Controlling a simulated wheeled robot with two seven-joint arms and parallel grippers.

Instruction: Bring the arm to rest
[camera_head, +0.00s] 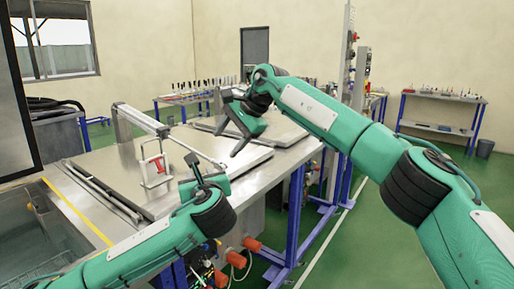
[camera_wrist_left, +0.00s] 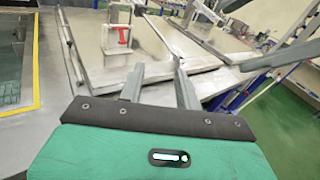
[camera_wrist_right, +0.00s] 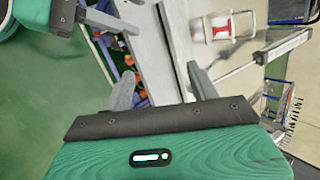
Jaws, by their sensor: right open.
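My right gripper (camera_head: 233,122) is in the air over the far part of the steel table, near the far metal lid (camera_head: 285,133). Its fingers are apart and nothing is between them, as the right wrist view (camera_wrist_right: 160,72) also shows. My left gripper (camera_head: 198,168) is lower and nearer, by the right front edge of the near metal lid (camera_head: 130,190). In the left wrist view (camera_wrist_left: 158,65) its fingers stand apart and empty. Both lids look flat and lowered. A red handle (camera_head: 158,165) sits in a metal bracket on the near lid.
A metal arm on a post (camera_head: 140,119) reaches over the near lid. Blue legs and orange fittings (camera_head: 252,244) are below the table's right edge. Side benches (camera_head: 437,97) stand along the back. The green floor (camera_head: 345,255) at the right is clear.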

